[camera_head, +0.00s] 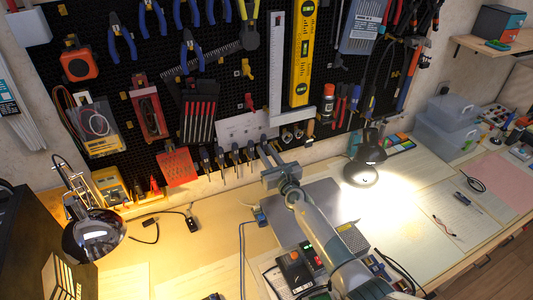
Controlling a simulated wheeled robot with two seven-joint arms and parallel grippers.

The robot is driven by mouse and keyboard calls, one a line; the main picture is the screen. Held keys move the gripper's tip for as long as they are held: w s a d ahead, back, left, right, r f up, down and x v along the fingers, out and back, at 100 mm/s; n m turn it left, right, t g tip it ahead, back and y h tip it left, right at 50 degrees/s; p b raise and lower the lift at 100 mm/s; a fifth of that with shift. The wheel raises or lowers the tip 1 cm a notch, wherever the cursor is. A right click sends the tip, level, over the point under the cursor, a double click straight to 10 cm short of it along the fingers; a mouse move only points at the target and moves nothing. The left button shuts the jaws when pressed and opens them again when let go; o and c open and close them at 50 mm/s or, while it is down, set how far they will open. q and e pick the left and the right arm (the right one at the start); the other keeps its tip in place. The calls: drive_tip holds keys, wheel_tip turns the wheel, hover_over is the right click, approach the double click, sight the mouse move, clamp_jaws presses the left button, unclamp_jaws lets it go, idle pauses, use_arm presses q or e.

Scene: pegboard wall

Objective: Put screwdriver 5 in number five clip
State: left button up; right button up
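My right arm comes in from the bottom right, and its gripper (270,155) is up at the lower edge of the pegboard, at the right end of a row of small dark-handled tools (220,157). These hang upright side by side and look like screwdrivers or similar tools in clips. The clip numbers are too small to read, so I cannot tell which is screwdriver 5 or the number five clip. The fingertips are small and partly hidden, and I cannot tell whether they hold anything. My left gripper is not in view.
The black pegboard (150,105) carries pliers, a yellow level (302,50) and a steel square (277,60). A lit lamp (364,168) stands right of my arm, another lamp (92,232) at left. The workbench (190,255) has free room at left of centre.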

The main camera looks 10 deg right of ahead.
drive_tip(key=shift+o, duration=1.3)
drive_tip(key=shift+f, duration=0.25)
drive_tip(key=shift+s+d+r+p, duration=0.1)
drive_tip(key=shift+s+p, duration=0.2)
drive_tip(key=shift+s, duration=0.45)
drive_tip(key=s+d+p, duration=0.1)
drive_tip(key=s+d, duration=0.2)
drive_tip(key=s, duration=1.2)
drive_tip(key=shift+s, duration=0.3)
drive_tip(key=shift+s+d, duration=0.1)
